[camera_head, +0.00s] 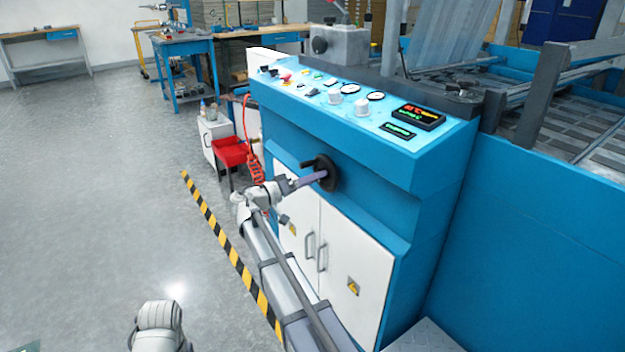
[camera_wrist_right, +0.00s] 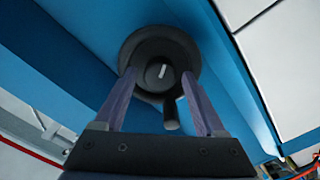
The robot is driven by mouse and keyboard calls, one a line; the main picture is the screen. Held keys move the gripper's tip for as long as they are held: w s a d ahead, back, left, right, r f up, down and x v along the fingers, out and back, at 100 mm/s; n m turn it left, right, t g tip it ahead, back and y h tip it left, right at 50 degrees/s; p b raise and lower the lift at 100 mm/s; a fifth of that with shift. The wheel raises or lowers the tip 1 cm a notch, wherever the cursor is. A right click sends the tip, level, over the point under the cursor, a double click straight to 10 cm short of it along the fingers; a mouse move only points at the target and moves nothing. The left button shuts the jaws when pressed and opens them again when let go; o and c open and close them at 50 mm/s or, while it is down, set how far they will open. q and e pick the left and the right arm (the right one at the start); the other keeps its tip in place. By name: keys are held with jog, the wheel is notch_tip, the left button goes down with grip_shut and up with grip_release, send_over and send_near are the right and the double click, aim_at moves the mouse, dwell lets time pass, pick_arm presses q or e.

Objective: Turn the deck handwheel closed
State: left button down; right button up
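The black deck handwheel (camera_head: 328,170) sits on the blue front of the machine, above the white cabinet doors. It is a round disc with a small knob handle sticking out. In the right wrist view the handwheel (camera_wrist_right: 160,48) faces the camera, with a pale mark on its hub and its handle (camera_wrist_right: 171,114) hanging below the hub. My right gripper (camera_head: 316,179) is at the handwheel. Its two purple-grey fingers (camera_wrist_right: 160,74) are spread, one on each side of the hub and handle. Whether the fingertips touch the wheel is unclear. My left gripper is out of view.
The control panel (camera_head: 340,97) with knobs, gauges and displays lies above the handwheel. White cabinet doors (camera_head: 340,255) with handles are below. A red bin (camera_head: 230,152) and white cabinet (camera_head: 213,138) stand to the left. The grey floor (camera_head: 100,180) beyond the striped line is clear.

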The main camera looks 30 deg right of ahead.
jog(key=shift+o, duration=0.4)
jog(key=a, duration=0.7)
jog(key=shift+s+a, duration=0.3)
jog(key=shift+a, duration=0.05)
